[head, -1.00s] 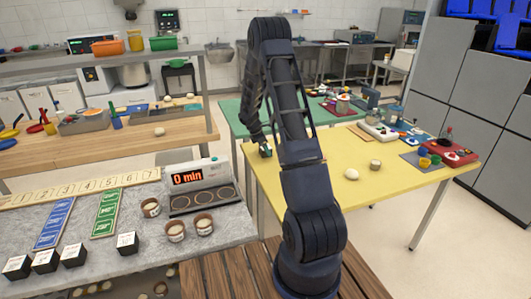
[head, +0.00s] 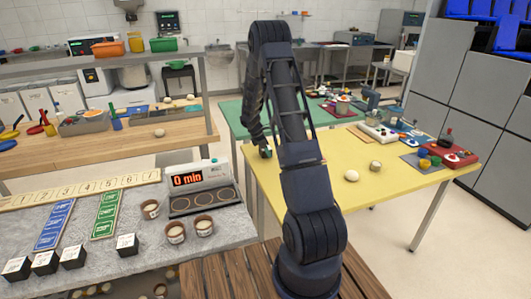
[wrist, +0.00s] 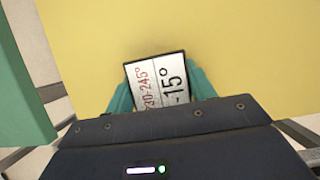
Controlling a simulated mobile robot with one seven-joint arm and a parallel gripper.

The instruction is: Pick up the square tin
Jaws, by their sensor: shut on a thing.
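The square tin (wrist: 160,92) shows in the wrist view as a dark-edged square with a white top printed in red and black figures. My gripper (wrist: 160,98) has its teal fingers closed on two opposite sides of it. In the head view my gripper (head: 265,152) is at the left end of the yellow table (head: 310,185). The tin is not clearly visible there, and whether it touches the table I cannot tell.
Several similar black tins with white tops (head: 73,256) stand on the grey counter (head: 130,215) at left. An oven timer reading 0 min (head: 188,180) stands behind several round pots.

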